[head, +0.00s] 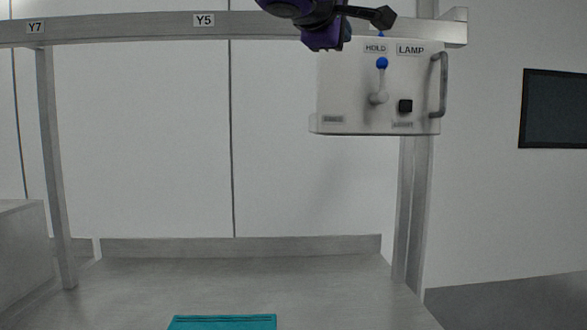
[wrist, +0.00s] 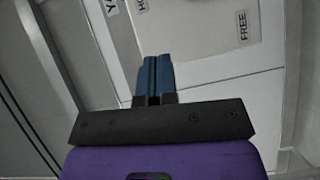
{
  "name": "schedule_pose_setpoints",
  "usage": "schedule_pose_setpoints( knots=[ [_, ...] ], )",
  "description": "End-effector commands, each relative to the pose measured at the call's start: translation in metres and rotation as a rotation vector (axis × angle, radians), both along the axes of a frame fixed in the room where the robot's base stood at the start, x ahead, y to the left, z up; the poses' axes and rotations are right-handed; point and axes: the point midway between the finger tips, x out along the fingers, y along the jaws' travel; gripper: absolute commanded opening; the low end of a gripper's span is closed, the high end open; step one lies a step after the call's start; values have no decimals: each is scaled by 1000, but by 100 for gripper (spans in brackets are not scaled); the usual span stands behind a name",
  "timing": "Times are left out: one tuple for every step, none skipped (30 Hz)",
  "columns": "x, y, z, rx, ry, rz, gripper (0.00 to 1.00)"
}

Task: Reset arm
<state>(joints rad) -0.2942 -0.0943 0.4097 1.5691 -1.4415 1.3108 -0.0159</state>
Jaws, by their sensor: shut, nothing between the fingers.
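My gripper (wrist: 151,80) shows in the wrist view with its two blue fingers shut together and nothing between them. In the head view my purple and black wrist hangs at the top centre, in front of the rail and the upper left corner of a pale control box (head: 345,95). The box carries a lever with a blue ball (head: 382,63), standing upright under a HOLD label (head: 375,48). In the wrist view a FREE label (wrist: 242,25) shows on a pale surface beyond the fingers.
A grey rail (head: 120,29) with Y7 and Y5 labels crosses the top. A grey bench (head: 240,280) lies below, mostly clear, with a teal item (head: 222,322) at its near edge. A grey bar handle (head: 444,85) is on the box's right side. A dark screen (head: 556,108) hangs far right.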

Motion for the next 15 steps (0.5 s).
schedule_pose_setpoints(
  knots=[
    [-2, -4, -3, 7, 9, -4, 0],
    [-3, -8, -7, 15, 19, -7, 0],
    [-7, -15, -14, 30, 38, -14, 0],
    [-9, -23, -22, 46, 58, -20, 0],
    [-14, -31, -31, 68, 79, -26, 0],
    [-21, -44, -45, 102, 115, -39, 0],
    [-26, -56, -58, 135, 145, -49, 0],
    [-34, -67, -71, 170, 173, -61, 0],
    [-44, -82, -91, 224, 213, -78, 0],
    [-52, -93, -105, 266, 240, -93, 0],
    [-61, -103, -120, 312, 266, -105, 0],
    [-74, -117, -140, 374, 299, -125, 0],
    [-83, -126, -154, 425, 322, -139, 0],
    [-93, -134, -169, 477, 343, -154, 0],
    [-107, -145, -189, 550, 366, -174, 0]
  ],
)
